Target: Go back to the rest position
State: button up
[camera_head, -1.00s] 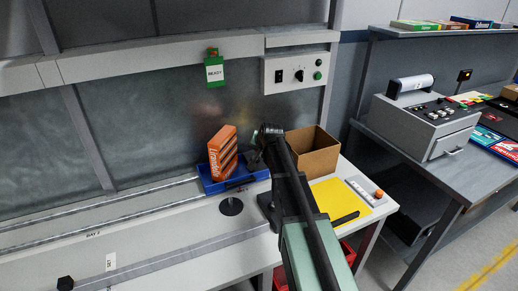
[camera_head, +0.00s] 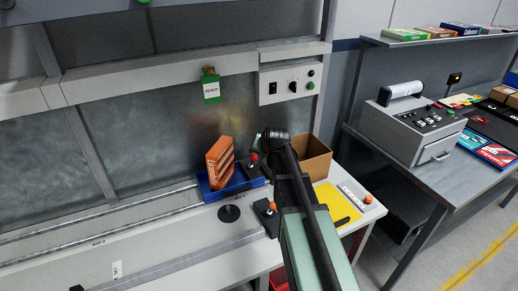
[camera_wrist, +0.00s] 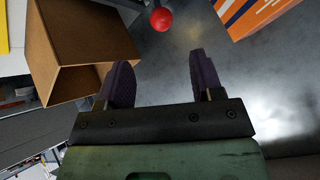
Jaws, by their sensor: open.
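My gripper shows in the wrist view (camera_wrist: 158,82), its two dark purple finger pads spread apart with nothing between them. In the head view my arm reaches over the work table (camera_head: 130,262), and the gripper end is mostly hidden behind my own wrist. An orange box (camera_head: 219,162) stands tilted in a blue tray (camera_head: 207,194), left of my gripper. An open brown cardboard box (camera_head: 314,160) stands just right of my arm. A red ball-shaped knob (camera_wrist: 161,19) shows beyond the fingers in the wrist view.
A yellow sheet (camera_head: 338,204) lies at the table's right part. A black-based orange knob (camera_head: 271,209) stands close beside my arm. A control panel (camera_head: 287,84) and a green READY tag (camera_head: 210,88) are at the back. A grey machine (camera_head: 411,130) stands on the right bench.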

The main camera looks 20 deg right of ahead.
jog(key=s+a+f+n+g, duration=0.2)
jog(key=s+a, duration=0.6)
jog(key=s, duration=0.4)
jog(key=s+a+f+n+g, duration=0.2)
jog(key=s+a+n+g, duration=0.3)
jog(key=s+a, duration=0.3)
jog(key=s+g, duration=0.1)
jog(key=s, duration=0.3)
jog(key=shift+s+a+f, duration=0.15)
jog(key=shift+a, duration=0.25)
